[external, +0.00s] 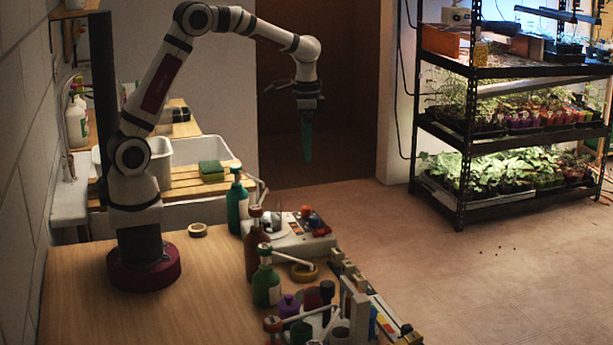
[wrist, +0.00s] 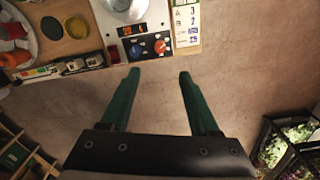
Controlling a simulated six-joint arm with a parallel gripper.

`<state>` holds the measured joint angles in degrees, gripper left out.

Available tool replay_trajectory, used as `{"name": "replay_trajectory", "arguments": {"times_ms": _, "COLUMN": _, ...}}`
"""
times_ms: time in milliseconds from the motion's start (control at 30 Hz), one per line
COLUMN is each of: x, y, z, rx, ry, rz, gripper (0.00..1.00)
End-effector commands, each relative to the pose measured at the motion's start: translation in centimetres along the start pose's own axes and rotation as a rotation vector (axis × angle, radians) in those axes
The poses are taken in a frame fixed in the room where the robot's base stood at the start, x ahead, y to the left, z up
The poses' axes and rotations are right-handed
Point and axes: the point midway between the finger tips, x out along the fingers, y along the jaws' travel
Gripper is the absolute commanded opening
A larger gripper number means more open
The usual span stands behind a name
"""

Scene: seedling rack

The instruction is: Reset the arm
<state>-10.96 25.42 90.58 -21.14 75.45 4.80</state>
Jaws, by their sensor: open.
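My gripper (external: 307,140) hangs from my raised, bent arm in the external view, pointing down in front of the brown doorway. In the wrist view my gripper (wrist: 157,75) shows two green fingers spread apart with nothing between them. My gripper is beyond the far edge of the wooden table (external: 200,290) and touches nothing.
Several bottles, including a green one (external: 266,285), stand near the table's right edge beside a white device (external: 305,243); it also shows in the wrist view (wrist: 140,42). A black plant rack (external: 462,140) stands at the right.

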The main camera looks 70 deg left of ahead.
Motion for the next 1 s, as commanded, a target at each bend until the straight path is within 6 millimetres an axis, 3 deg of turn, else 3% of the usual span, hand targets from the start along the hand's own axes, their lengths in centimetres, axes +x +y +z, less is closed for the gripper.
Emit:
{"name": "replay_trajectory", "arguments": {"times_ms": 133, "x": -1.0, "y": 0.0, "z": 0.0, "rx": 0.001, "ry": 0.000, "rz": 0.000, "gripper": 0.62}}
{"name": "replay_trajectory", "arguments": {"times_ms": 567, "x": -1.3, "y": 0.3, "z": 0.3, "rx": 0.004, "ry": 0.000, "rz": -0.002, "gripper": 0.62}}
{"name": "replay_trajectory", "arguments": {"times_ms": 667, "x": -3.4, "y": 2.6, "z": 3.8, "rx": 0.038, "ry": -0.010, "rz": -0.023, "gripper": 0.62}}
{"name": "replay_trajectory", "arguments": {"times_ms": 767, "x": -5.2, "y": 6.6, "z": 10.9, "rx": 0.099, "ry": -0.030, "rz": -0.060, "gripper": 0.62}}
{"name": "replay_trajectory", "arguments": {"times_ms": 800, "x": -5.3, "y": 7.9, "z": 13.9, "rx": 0.124, "ry": -0.039, "rz": -0.076, "gripper": 0.62}}
{"name": "replay_trajectory", "arguments": {"times_ms": 900, "x": -4.4, "y": 10.2, "z": 20.4, "rx": 0.174, "ry": -0.056, "rz": -0.110, "gripper": 0.62}}
{"name": "replay_trajectory", "arguments": {"times_ms": 1000, "x": -3.0, "y": 11.4, "z": 24.6, "rx": 0.208, "ry": -0.070, "rz": -0.132, "gripper": 0.62}}
